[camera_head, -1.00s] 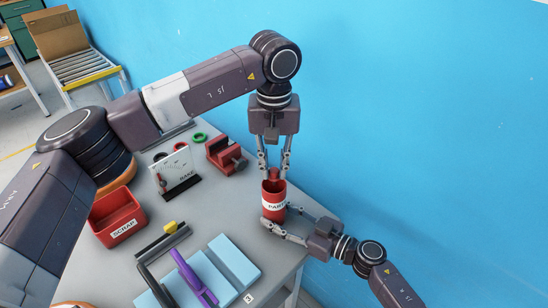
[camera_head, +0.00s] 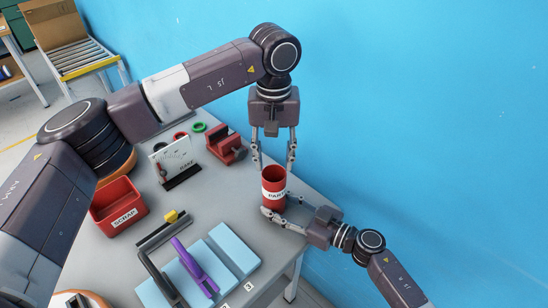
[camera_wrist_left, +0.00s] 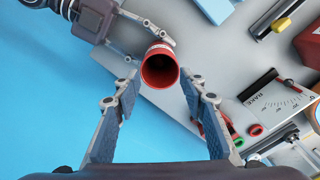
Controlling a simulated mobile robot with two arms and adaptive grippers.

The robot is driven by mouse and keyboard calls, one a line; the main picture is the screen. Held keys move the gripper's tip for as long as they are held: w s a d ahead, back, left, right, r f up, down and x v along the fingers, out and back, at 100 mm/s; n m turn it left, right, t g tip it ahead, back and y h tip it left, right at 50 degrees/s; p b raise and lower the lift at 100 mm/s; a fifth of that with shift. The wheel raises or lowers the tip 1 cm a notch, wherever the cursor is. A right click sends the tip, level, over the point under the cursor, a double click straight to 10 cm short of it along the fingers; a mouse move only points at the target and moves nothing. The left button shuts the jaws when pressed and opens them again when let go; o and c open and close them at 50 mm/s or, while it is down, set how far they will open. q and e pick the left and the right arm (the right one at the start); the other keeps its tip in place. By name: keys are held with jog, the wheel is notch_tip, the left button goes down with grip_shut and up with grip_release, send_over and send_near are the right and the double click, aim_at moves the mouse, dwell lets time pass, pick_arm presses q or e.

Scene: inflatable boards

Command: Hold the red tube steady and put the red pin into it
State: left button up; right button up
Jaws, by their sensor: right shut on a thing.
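The red tube (camera_head: 273,183) stands upright near the table's right edge, with a white label around it. My right gripper (camera_head: 277,205) is shut on its lower part from the right. My left gripper (camera_head: 274,168) is open and empty, its fingers pointing down on either side above the tube's mouth. In the left wrist view the tube's round mouth (camera_wrist_left: 159,71) shows between the open fingers, dark inside. The red pin cannot be made out in any view now; the tube's inside is too dark to tell whether it is in there.
Pale blue boards (camera_head: 234,250) and a purple tool (camera_head: 195,267) lie in front. A blue wall (camera_head: 420,120) rises behind.

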pick_arm(q)
notch_tip(320, 180, up, 12)
dwell(0.5)
pick_arm(e)
jog(key=o, duration=0.9)
jog(key=shift+o, duration=0.2)
